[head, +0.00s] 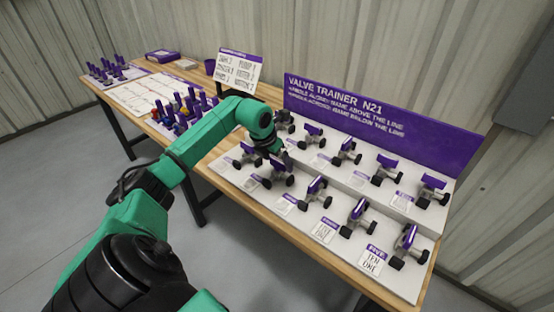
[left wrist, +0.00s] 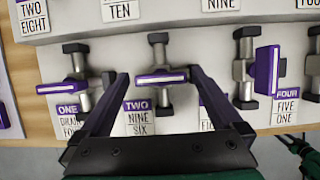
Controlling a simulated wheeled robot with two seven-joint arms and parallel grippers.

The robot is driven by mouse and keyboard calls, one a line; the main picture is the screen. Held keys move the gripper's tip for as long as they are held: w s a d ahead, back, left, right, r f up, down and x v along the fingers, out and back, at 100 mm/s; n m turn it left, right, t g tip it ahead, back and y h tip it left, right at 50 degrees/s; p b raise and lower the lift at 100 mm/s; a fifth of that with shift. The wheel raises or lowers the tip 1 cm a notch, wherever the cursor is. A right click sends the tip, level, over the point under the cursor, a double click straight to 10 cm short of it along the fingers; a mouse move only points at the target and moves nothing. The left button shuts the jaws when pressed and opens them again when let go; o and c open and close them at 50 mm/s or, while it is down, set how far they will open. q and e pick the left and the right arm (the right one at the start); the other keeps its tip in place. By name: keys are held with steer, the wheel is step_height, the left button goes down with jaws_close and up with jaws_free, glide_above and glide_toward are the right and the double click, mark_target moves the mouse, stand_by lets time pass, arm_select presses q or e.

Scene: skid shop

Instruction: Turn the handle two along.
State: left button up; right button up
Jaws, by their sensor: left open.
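The valve board (head: 330,238) carries two rows of valves with purple handles. The valve with handle two (left wrist: 160,78) is in the front row, above a label (left wrist: 137,106) reading TWO, NINE, SIX. Its purple bar lies across its upright grey pipe in the left wrist view. My left gripper (left wrist: 158,76) is open, with one finger on each side of this handle; contact cannot be told. In the head view my gripper (head: 279,158) is over the second front-row valve and partly hides it. My right gripper is not in view.
Handle one (left wrist: 62,87) sits close left, also across its pipe. The handle on the right (left wrist: 267,70) stands along its pipe. A purple sign (head: 375,120) backs the board. Another panel (head: 145,93) with several small parts lies at the table's left.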

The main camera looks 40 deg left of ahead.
arm_select(q)
steer(key=c, duration=1.2)
steer(key=shift+c, duration=0.2)
